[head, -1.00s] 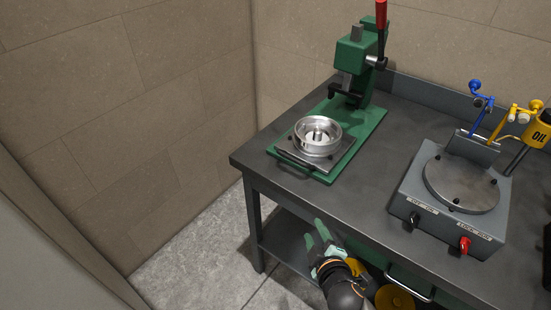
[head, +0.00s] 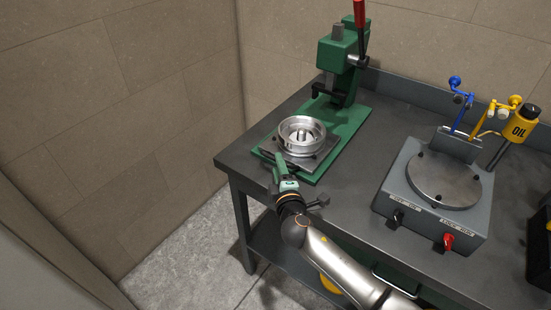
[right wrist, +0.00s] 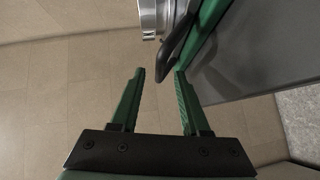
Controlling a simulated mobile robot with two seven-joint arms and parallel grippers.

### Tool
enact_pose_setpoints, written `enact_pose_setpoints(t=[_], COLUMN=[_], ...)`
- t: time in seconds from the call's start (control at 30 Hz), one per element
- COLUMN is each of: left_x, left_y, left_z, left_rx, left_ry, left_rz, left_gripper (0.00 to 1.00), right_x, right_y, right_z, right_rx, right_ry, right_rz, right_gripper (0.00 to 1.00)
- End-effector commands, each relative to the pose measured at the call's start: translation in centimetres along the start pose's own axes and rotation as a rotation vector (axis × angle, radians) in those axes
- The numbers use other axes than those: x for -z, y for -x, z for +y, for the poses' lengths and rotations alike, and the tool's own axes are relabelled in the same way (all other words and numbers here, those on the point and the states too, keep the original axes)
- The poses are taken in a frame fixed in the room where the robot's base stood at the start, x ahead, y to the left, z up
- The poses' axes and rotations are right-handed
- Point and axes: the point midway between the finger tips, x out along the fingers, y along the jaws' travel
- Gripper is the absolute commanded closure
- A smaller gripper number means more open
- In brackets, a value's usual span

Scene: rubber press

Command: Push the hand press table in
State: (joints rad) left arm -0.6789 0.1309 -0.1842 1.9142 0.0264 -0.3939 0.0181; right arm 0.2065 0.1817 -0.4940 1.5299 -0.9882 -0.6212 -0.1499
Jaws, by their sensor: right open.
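The green hand press (head: 340,58) with a red lever stands at the back left of the workbench. Its sliding table (head: 322,152), a grey plate, sits at the front of the green base and carries a round metal mould (head: 302,134). My right gripper (head: 278,160) is at the front edge of this table, by its dark handle. In the right wrist view the right gripper (right wrist: 158,72) is open, its fingers apart, with the black handle (right wrist: 176,48) just beyond the right fingertip. I cannot tell whether they touch. My left gripper is not in view.
The grey workbench (head: 365,145) has a raised back edge. A grey device with a round plate (head: 444,180) stands to the right, with blue and yellow arms and an oil container (head: 520,122). A tiled wall (head: 110,110) stands at the left.

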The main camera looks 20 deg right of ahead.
Motion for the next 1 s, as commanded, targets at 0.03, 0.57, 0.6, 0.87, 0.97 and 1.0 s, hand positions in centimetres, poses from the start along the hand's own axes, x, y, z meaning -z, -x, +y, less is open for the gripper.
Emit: enact_pose_setpoints(t=[0.03,0.57,0.6,0.87,0.97,1.0], left_x=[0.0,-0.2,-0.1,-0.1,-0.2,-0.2], left_y=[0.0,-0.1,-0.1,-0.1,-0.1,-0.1], left_z=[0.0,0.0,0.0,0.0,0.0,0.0], left_rx=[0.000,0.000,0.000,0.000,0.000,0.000], left_ry=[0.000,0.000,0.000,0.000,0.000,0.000], left_rz=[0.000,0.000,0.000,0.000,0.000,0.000], left_gripper=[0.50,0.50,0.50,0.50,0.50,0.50], right_x=[0.1,0.0,0.0,0.0,0.0,0.0], right_y=[-0.8,-3.9,-3.9,-3.9,-3.9,-3.9], right_z=[0.1,-0.1,-0.1,-0.1,-0.1,-0.1], right_rx=[-0.001,0.001,0.001,0.001,0.001,0.001], right_ry=[0.001,-0.001,-0.001,-0.001,-0.001,-0.001], right_rz=[0.000,0.000,0.000,0.000,0.000,0.000], right_gripper=[0.54,0.54,0.54,0.72,0.83,0.88])
